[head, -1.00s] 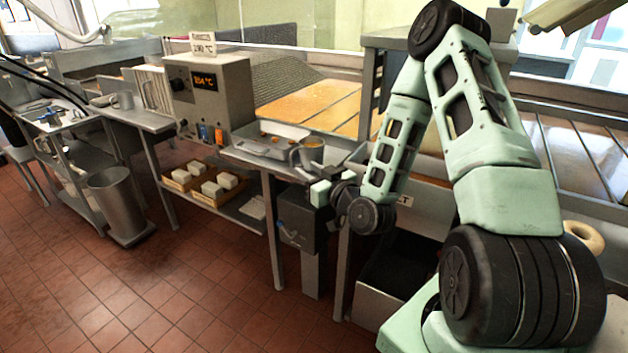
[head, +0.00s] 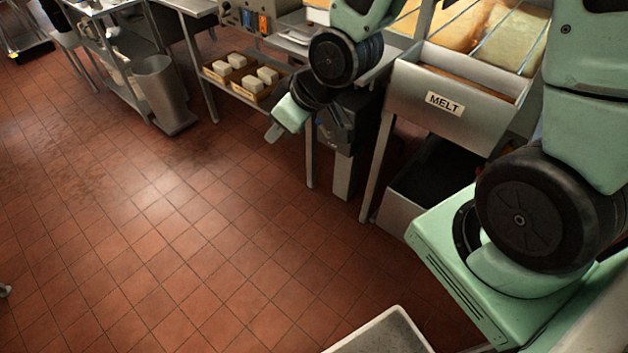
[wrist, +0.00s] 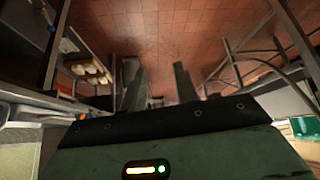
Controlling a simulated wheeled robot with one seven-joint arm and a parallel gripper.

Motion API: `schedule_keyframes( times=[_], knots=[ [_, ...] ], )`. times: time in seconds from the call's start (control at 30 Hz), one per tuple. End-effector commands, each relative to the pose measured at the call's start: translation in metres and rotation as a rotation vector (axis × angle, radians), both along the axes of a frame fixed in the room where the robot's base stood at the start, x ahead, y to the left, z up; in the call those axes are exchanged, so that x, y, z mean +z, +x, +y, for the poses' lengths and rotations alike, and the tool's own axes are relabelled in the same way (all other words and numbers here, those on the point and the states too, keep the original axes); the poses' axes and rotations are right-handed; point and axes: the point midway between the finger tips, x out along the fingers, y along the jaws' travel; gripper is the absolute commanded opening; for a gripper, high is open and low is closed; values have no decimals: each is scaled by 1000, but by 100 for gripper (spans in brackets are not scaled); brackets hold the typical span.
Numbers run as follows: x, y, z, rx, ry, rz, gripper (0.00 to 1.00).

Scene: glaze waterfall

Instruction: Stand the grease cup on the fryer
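My gripper (head: 272,133) is in the head view, left of the dark box under the counter and above the red tile floor. I do not see the grease cup in either current view. Nothing current is clearly the fryer; only the lower part of a grey control box (head: 240,17) with orange and blue switches shows at the top of the head view.
A pale tray edge (head: 385,335) shows at the bottom. The tile floor (head: 180,240) is open.

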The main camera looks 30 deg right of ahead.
Motion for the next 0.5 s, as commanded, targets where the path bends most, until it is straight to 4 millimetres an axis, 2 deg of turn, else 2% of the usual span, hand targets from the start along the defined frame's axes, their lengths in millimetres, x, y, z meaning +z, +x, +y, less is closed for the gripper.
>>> schedule_keyframes(
  times=[0.03,0.1,0.3,0.4,0.5],
  knots=[
    [10,-20,15,31,-33,52,30],
    [19,-52,29,53,-81,145,30],
    [49,-143,47,98,-202,367,30],
    [60,-174,48,109,-243,437,30],
    [66,-191,47,116,-268,477,30]
  ],
)
